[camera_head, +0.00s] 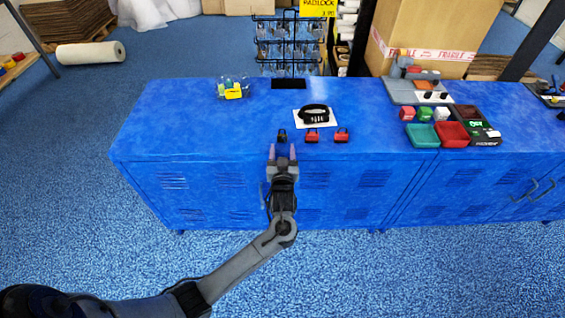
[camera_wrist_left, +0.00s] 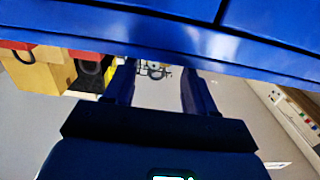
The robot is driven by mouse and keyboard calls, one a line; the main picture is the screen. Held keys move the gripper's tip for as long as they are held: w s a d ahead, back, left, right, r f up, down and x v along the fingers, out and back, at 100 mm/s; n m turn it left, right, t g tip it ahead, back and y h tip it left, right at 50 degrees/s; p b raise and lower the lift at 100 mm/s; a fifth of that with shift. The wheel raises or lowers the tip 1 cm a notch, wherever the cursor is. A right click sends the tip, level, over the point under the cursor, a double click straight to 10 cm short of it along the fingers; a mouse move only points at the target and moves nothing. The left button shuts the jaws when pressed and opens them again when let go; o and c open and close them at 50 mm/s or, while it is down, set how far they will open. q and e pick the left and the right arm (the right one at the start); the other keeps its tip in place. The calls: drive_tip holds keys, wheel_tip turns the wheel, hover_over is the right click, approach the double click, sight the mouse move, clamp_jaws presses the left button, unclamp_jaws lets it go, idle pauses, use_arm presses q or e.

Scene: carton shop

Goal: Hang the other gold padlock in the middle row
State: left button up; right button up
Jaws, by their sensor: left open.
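My left gripper (camera_head: 282,153) is open and empty, in front of the blue cabinet top's front edge. Its two fingers also show in the left wrist view (camera_wrist_left: 158,88), with nothing between them. The black wire rack (camera_head: 288,42) stands at the back, with rows of small hanging packs, under a yellow padlock sign (camera_head: 318,7). The packs are too small to tell which is a gold padlock. A dark small item (camera_head: 282,135) and two red ones (camera_head: 312,135) (camera_head: 341,135) lie just beyond the gripper. My right gripper is not in view.
The blue cabinet top (camera_head: 170,120) is mostly bare at left. A clear bin with yellow items (camera_head: 233,90) stands near the back. A black band (camera_head: 314,114) lies on a white card. Trays and small boxes (camera_head: 450,133) crowd the right. A large carton (camera_head: 420,35) stands behind.

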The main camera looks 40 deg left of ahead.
sight(282, 138)
use_arm(q)
drive_tip(key=shift+b+x, duration=0.75)
drive_tip(key=shift+x, duration=1.75)
drive_tip(key=c, duration=0.8)
drive_tip(key=shift+r+p, duration=0.25)
drive_tip(key=shift+p, duration=0.2)
drive_tip(key=shift+c, duration=0.2)
drive_tip(key=shift+s+d+r+p, duration=0.15)
drive_tip(key=shift+r+p, duration=0.65)
drive_tip(key=shift+p, duration=0.1)
drive_tip(key=shift+s+d, duration=0.1)
